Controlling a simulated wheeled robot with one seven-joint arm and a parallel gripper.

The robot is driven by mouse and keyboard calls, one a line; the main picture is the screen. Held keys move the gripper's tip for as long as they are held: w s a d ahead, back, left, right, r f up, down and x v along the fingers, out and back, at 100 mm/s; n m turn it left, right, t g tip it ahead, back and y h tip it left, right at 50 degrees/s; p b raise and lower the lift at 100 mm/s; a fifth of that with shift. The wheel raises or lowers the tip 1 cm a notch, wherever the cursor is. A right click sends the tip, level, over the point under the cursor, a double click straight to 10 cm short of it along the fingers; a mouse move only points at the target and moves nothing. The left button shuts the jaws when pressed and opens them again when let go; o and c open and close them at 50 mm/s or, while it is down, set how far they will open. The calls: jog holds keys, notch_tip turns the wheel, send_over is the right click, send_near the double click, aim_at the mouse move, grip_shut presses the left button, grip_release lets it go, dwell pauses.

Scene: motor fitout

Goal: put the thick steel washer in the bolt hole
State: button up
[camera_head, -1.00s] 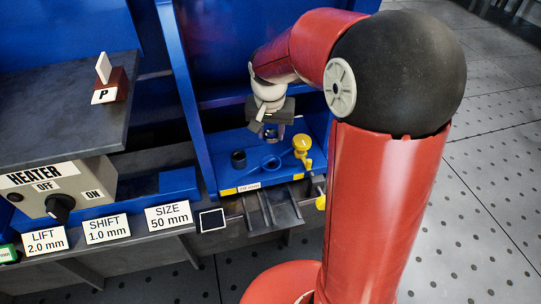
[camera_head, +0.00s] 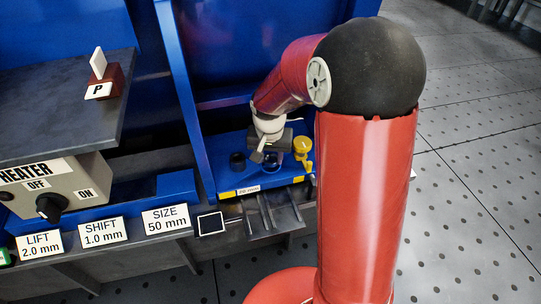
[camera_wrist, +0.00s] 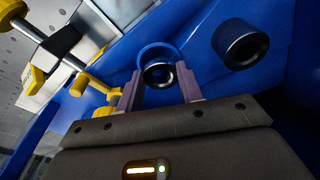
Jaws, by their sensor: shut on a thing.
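The thick steel washer, a dark ring with a shiny rim (camera_wrist: 158,84), is between the two fingertips of my gripper (camera_wrist: 159,76) in the wrist view. My gripper is shut on it. A round blue collar (camera_wrist: 157,45) on the blue fixture shows just beyond the washer and partly behind it; it appears to be the bolt hole's rim. I cannot tell whether the washer touches it. In the head view my gripper (camera_head: 270,154) is low over the blue fixture (camera_head: 232,182), and the washer cannot be made out there.
A black hollow cylinder (camera_wrist: 241,45) stands on the fixture beside the collar; it also shows in the head view (camera_head: 237,161). A yellow clamp (camera_head: 303,148) stands to the right of my gripper. A blue upright panel edge (camera_head: 184,100) rises at the left.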

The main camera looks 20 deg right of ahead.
jog(key=shift+f+b, duration=0.35)
jog(key=shift+f, duration=0.2)
jog(key=o, duration=1.1)
notch_tip(320, 180, up, 12)
jog(key=s+p, duration=0.1)
jog(key=p, duration=0.2)
jog(key=s+r+n+t, duration=0.1)
jog(key=s+r, duration=0.1)
jog(key=s, duration=0.5)
jog(key=s+r+n+t, duration=0.1)
jog(key=s+r+n, duration=0.1)
jog(key=s, duration=0.5)
jog(key=s+r+n+t, duration=0.1)
jog(key=s+r+t, duration=0.1)
jog(key=s, duration=0.5)
jog(key=shift+d+r+y, duration=0.1)
jog(key=shift+r+y, duration=0.3)
jog(key=shift+r, duration=0.5)
